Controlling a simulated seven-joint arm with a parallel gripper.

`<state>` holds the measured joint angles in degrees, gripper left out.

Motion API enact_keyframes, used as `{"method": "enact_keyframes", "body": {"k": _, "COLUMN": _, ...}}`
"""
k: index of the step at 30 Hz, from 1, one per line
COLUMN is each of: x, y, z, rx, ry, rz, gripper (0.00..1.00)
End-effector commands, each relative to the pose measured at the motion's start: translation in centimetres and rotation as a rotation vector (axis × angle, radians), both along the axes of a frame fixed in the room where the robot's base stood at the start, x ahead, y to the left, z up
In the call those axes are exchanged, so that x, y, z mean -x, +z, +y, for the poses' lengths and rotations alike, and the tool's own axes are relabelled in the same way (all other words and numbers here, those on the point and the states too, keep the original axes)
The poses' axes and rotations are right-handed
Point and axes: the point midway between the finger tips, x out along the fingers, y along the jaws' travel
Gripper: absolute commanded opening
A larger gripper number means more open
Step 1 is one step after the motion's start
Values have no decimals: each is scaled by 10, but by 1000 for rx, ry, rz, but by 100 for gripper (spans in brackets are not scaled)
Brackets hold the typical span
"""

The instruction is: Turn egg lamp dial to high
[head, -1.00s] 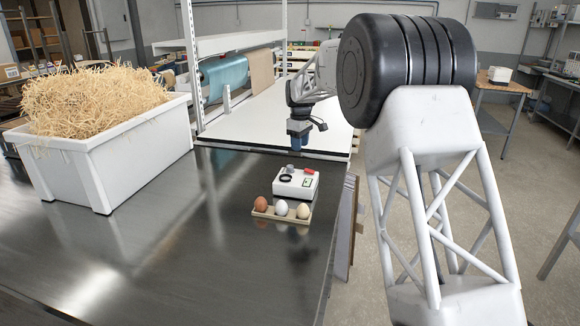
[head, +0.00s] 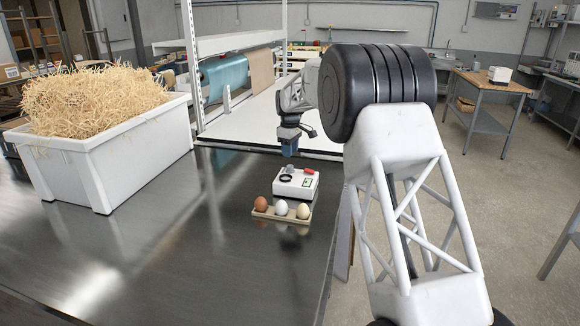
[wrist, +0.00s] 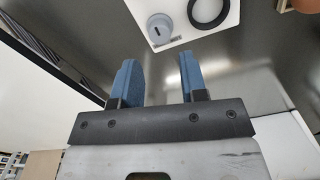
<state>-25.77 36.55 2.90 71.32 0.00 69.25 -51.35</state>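The egg lamp (head: 297,187) is a small white box on the metal table, with a grey dial (head: 290,169), a black ring (head: 286,178) and a red part (head: 310,171) on top. In the wrist view the dial (wrist: 160,27) shows as a grey round knob with a small dark mark, next to the black ring (wrist: 208,10). My gripper (head: 289,152) is just behind and above the lamp. In the wrist view its two blue fingers (wrist: 157,78) are apart with nothing between them, short of the dial and not touching it. The dial's setting cannot be read.
A wooden holder (head: 263,213) with a brown, a white and a cream egg stands in front of the lamp. A white bin (head: 120,150) of straw is at the left. The metal table (head: 170,240) between them is clear.

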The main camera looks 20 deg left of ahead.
Motion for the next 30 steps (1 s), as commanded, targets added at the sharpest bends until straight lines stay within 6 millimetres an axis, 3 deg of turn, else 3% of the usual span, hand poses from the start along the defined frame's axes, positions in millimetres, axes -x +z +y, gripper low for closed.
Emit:
{"method": "enact_keyframes", "body": {"k": 15, "x": 0, "y": -57, "z": 0, "rx": 0, "ry": 0, "rz": 0, "gripper": 40}}
{"method": "enact_keyframes", "body": {"k": 30, "x": 0, "y": -68, "z": 0, "rx": -1, "ry": 0, "rz": -1, "gripper": 40}}
